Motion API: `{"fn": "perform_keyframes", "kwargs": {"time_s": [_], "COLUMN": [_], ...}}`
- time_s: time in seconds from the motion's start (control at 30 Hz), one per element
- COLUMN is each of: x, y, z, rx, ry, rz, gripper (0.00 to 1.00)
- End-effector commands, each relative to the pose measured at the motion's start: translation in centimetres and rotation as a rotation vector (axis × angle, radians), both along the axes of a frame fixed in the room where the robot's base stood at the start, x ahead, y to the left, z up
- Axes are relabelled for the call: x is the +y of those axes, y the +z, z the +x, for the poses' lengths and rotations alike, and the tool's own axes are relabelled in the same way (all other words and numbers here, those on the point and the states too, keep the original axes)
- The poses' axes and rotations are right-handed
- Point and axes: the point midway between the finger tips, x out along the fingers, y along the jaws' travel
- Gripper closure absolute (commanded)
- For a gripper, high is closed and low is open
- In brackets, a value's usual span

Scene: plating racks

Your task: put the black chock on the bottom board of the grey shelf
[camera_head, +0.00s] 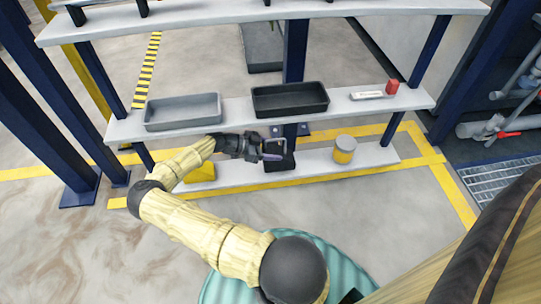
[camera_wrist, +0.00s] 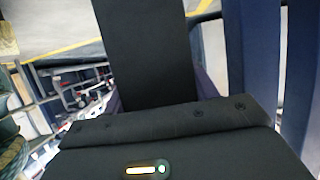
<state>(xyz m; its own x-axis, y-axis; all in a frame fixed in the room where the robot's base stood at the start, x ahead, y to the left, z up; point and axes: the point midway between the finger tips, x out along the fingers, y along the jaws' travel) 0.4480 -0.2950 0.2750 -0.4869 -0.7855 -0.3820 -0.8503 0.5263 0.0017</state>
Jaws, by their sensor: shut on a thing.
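The black chock (camera_head: 280,161) shows in the head view in front of the bottom board (camera_head: 310,163) of the grey shelf, near its middle. My gripper (camera_head: 272,152) reaches in from the left, below the middle board, and is shut on the chock. In the wrist view the chock (camera_wrist: 145,50) is a broad dark block between the fingers. Whether its underside touches the bottom board or hangs just above it, I cannot tell. Part of the chock is hidden by the gripper.
On the bottom board stand a yellow item (camera_head: 201,172) to the left, partly behind my arm, and a grey and yellow canister (camera_head: 344,150) to the right. The middle board above holds a grey tray (camera_head: 183,112), a black tray (camera_head: 290,100) and a small red item (camera_head: 392,87).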

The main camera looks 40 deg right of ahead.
Motion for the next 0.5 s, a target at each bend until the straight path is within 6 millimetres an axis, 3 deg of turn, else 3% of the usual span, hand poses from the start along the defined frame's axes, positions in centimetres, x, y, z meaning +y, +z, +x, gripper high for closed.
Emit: {"fn": "perform_keyframes", "kwargs": {"time_s": [0.1, 0.5], "x": [-0.5, -0.7], "y": [-0.1, 0.0], "z": [0.9, 1.6], "rx": [0.000, 0.000], "ry": [0.000, 0.005], "rz": [0.000, -0.001], "gripper": [1.00, 1.00]}}
